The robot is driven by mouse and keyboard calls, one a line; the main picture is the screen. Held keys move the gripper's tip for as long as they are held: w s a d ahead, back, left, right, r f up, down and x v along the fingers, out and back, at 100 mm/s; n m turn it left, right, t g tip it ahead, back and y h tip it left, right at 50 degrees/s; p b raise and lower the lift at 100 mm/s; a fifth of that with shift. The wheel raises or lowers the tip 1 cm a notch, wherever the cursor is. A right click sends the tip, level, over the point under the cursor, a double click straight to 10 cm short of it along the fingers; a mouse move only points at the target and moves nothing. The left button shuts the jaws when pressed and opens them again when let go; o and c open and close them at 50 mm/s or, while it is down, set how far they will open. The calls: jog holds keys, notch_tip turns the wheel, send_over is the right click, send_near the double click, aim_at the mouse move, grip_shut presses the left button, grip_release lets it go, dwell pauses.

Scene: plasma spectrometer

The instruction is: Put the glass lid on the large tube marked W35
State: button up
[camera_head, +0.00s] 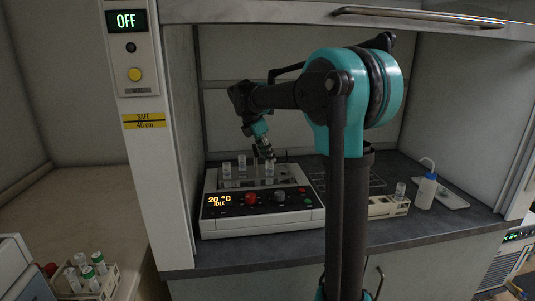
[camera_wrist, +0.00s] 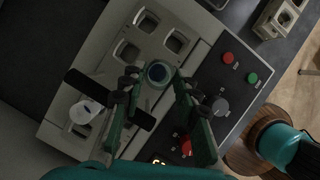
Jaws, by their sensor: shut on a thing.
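A grey heating-block device (camera_head: 222,228) with a 20 °C display stands on the hood's bench, with clear white-labelled tubes (camera_head: 227,173) in its top. My gripper (camera_head: 264,153) is low over the device, right above or at a tube (camera_head: 269,170) on its right side. In the wrist view my gripper (camera_wrist: 157,76) is shut on a round glass-rimmed thing (camera_wrist: 158,72) with a dark bluish centre. I cannot tell whether it is the lid alone or a tube's top. Another tube (camera_wrist: 84,112) stands at the left. The marking W35 is not readable.
Empty square sockets (camera_wrist: 174,42) lie beside the gripper. Red and green knobs (camera_wrist: 227,58) sit on the device's panel. A rack (camera_head: 385,207) with a tube, a wash bottle (camera_head: 426,190) and a white tray stand at right. A rack of green-capped tubes (camera_head: 93,277) is at lower left.

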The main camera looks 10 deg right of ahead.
jog(key=o, duration=0.9)
jog(key=v, duration=1.2)
